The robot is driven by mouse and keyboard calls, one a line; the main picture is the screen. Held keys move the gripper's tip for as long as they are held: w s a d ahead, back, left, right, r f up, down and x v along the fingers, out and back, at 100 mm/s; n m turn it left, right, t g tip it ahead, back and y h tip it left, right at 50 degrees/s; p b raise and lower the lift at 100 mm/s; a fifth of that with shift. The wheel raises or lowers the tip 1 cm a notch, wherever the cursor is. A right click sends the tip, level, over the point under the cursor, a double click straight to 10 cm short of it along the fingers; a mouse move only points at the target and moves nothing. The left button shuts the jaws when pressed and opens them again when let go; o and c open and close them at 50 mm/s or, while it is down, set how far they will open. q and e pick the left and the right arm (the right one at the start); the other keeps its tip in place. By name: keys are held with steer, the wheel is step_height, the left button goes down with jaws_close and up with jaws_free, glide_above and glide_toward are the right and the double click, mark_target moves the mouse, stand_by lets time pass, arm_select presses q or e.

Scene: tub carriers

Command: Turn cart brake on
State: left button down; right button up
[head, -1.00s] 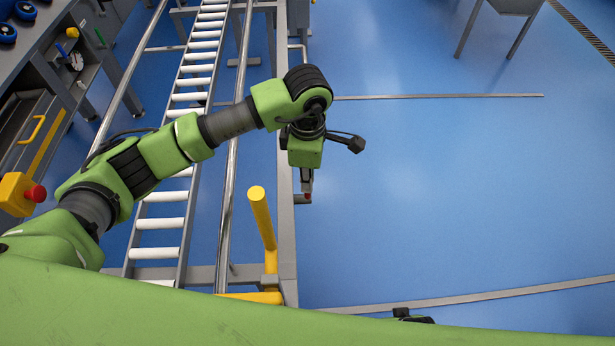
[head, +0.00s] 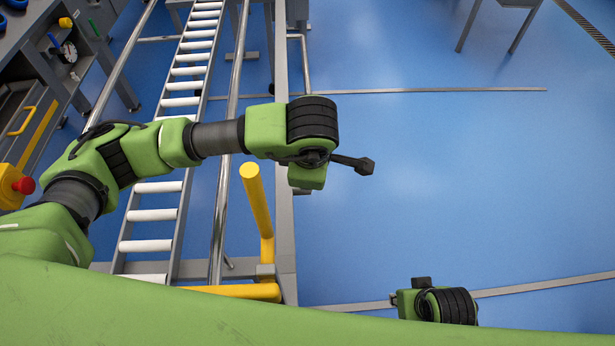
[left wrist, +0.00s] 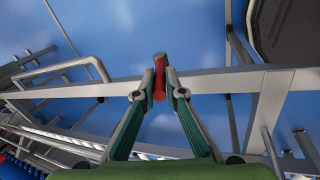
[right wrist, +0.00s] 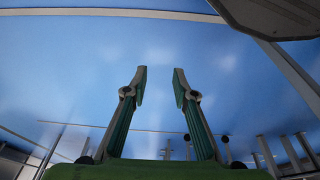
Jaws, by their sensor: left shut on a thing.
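The cart's brake lever (left wrist: 160,76) has a red grip and shows in the left wrist view in front of the grey cart rail. My left gripper (left wrist: 161,84) has a fingertip on each side of the red grip and is shut on it. In the head view the left fingers and the lever are hidden under my wrist, beside the cart's right side rail (head: 285,215). My right gripper (right wrist: 159,85) is open and empty, with blue floor behind its fingers; in the head view only part of that arm shows at the bottom.
A roller track (head: 152,214) runs along the left of the side rail. A yellow post (head: 257,200) stands near the rail, close to my left arm. A workbench with a red button (head: 23,185) is at the left. The blue floor (head: 450,190) to the right is largely clear.

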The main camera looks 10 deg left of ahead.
arm_select(q)
steer(key=shift+s+d+f+t+b, duration=0.15)
steer(key=shift+s+t+b, duration=0.35)
steer(key=shift+b, duration=0.6)
steer(key=shift+s+d+f+t+b, duration=0.1)
steer(key=shift+s+f+t+b, duration=0.3)
steer(key=shift+b, duration=0.7)
arm_select(e)
step_height(320, 180, up, 7)
steer(key=w+t, duration=0.1)
steer(key=t, duration=0.1)
steer(key=shift+w+a+f, duration=0.2)
steer(key=shift+w+a, duration=0.1)
steer(key=shift+w, duration=0.1)
arm_select(q)
steer(key=shift+r, duration=0.15)
steer(key=c, duration=2.1)
jaws_free()
steer(key=shift+a, duration=0.1)
steer(key=shift+r, duration=0.15)
steer(key=shift+v, duration=3.65)
steer(key=shift+s, duration=0.1)
